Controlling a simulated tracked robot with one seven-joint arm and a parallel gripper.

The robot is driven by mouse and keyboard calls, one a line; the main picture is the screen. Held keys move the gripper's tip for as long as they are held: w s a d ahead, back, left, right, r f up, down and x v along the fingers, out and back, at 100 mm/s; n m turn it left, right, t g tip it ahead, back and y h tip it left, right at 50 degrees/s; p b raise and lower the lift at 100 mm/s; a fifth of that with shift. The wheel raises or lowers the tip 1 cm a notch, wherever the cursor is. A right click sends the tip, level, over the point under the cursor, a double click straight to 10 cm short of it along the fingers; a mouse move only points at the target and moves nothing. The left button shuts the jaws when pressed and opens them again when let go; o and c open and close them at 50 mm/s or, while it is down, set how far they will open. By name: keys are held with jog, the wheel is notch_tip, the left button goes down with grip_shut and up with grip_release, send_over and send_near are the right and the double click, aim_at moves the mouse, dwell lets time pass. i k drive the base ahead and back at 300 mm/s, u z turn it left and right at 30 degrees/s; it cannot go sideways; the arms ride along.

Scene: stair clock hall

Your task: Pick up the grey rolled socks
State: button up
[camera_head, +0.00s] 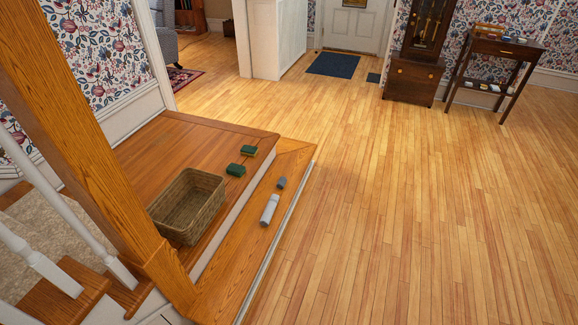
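A small dark grey rounded bundle (281,182), which looks like the grey rolled socks, lies on the lower wooden step (240,243) near its outer edge. It is too small for me to make out any folds. A longer light grey cylinder (270,208) lies just in front of it on the same step, apart from it. My gripper is not in view.
A wicker basket (188,207) stands on the upper landing (150,150), left of two dark green items (235,170) (249,150). A wooden newel post (105,180) and white balusters (75,215) block the left. The wooden floor (390,220) to the right is clear.

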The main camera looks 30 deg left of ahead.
aim_at(281, 183)
jog(key=u, duration=0.3)
jog(key=i, duration=1.1)
jog(key=u, duration=0.95)
jog(key=i, duration=0.95)
jog(key=u, duration=0.45)
jog(key=k, duration=0.85)
jog(key=u, duration=0.2)
jog(key=i, duration=0.9)
jog(key=z, duration=0.1)
